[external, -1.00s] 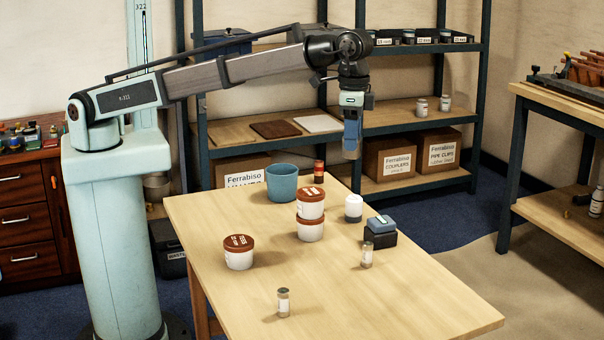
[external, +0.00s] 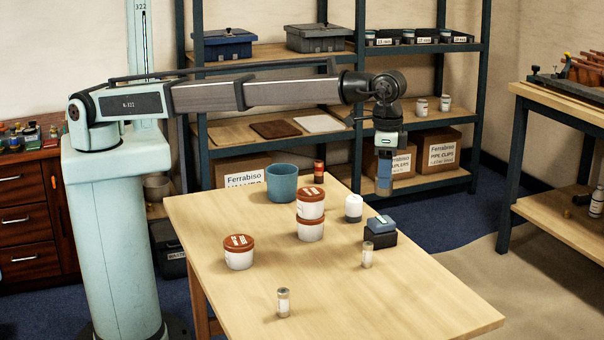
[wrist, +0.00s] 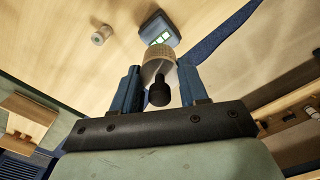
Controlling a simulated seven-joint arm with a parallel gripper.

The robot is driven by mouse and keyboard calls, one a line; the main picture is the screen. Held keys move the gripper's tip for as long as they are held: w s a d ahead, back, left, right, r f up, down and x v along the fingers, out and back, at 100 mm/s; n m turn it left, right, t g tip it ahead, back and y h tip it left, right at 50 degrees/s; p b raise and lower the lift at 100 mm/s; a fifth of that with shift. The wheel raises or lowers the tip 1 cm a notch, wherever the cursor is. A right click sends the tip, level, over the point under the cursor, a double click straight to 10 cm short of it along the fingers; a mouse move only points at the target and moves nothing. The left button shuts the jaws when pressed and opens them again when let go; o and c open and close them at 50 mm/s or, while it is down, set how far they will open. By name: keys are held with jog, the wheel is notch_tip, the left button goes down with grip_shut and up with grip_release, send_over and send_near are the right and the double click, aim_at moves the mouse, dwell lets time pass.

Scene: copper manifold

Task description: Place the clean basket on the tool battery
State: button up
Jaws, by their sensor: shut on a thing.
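The tool battery is a blue-grey and black block (external: 380,233) on the right part of the table; it also shows in the wrist view (wrist: 160,28), with a pale green-white patch. My gripper (external: 384,187) is above the table, higher in the picture than the battery, and apart from it. In the wrist view its blue fingers (wrist: 160,80) are shut on a round, tan-grey piece (wrist: 158,62) with a black knob, which I take to be the clean basket. Its far side is hidden. In the wrist view the battery lies just beyond the held piece.
A small clear jar (external: 367,255) stands close in front of the battery, and a white jar with a dark base (external: 354,208) stands behind it. Stacked red-lidded tubs (external: 310,214) and a blue pot (external: 282,183) are to the left. The table's front right is clear.

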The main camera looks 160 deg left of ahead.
jog(key=shift+f, duration=3.35)
jog(key=shift+f, duration=0.15)
jog(key=o, duration=1.1)
notch_tip(320, 180, up, 12)
jog(key=shift+r, duration=0.2)
